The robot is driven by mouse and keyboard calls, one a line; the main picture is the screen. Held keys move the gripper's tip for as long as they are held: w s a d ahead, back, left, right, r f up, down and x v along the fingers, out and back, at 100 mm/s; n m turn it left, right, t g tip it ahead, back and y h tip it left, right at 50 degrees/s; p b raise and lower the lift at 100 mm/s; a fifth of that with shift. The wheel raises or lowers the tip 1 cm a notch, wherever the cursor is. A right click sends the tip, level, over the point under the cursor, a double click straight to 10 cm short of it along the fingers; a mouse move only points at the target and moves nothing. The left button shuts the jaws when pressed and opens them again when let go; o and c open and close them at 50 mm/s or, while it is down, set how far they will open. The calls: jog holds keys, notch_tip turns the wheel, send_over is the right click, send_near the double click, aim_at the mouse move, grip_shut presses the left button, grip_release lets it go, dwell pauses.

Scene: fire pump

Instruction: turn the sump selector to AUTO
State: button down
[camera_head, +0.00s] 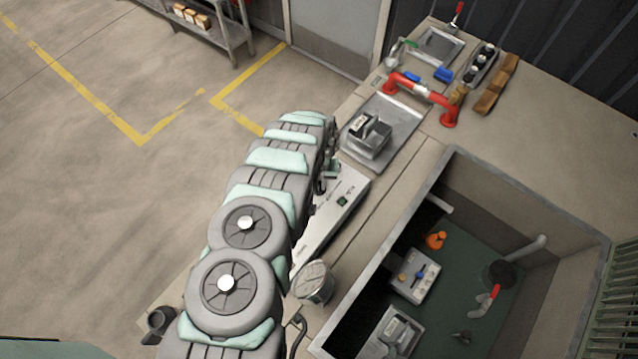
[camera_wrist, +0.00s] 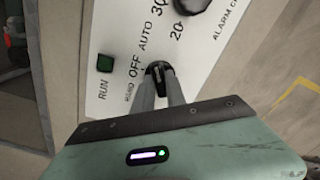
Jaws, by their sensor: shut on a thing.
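The white sump panel (camera_wrist: 115,35) fills the upper part of the wrist view, with the labels HAND, OFF and AUTO in a row. The black sump selector knob (camera_wrist: 158,67) sits beside these labels, nearest OFF and AUTO. My gripper (camera_wrist: 161,80) is shut on the selector, one finger on each side. The fingers hide part of the knob, and I cannot tell which label it points to. In the head view the panel (camera_head: 332,212) lies along the bench, right of my arm. My arm hides the gripper and selector there.
A green RUN button (camera_wrist: 105,63) and another black knob (camera_wrist: 191,4) are on the panel near the gripper. In the head view, a grey tray (camera_head: 400,115) and a red-ended pipe (camera_head: 420,88) lie farther up the bench. An open sump pit (camera_head: 455,240) is at right.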

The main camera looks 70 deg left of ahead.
aim_at(319, 185)
jog(key=shift+m, duration=0.4)
jog(key=c, duration=1.4)
grip_release()
jog(key=shift+o, duration=0.2)
jog(key=shift+r, duration=0.15)
notch_tip(319, 185, up, 11)
jog(key=shift+f+p, duration=0.2)
jog(key=shift+p, duration=0.2)
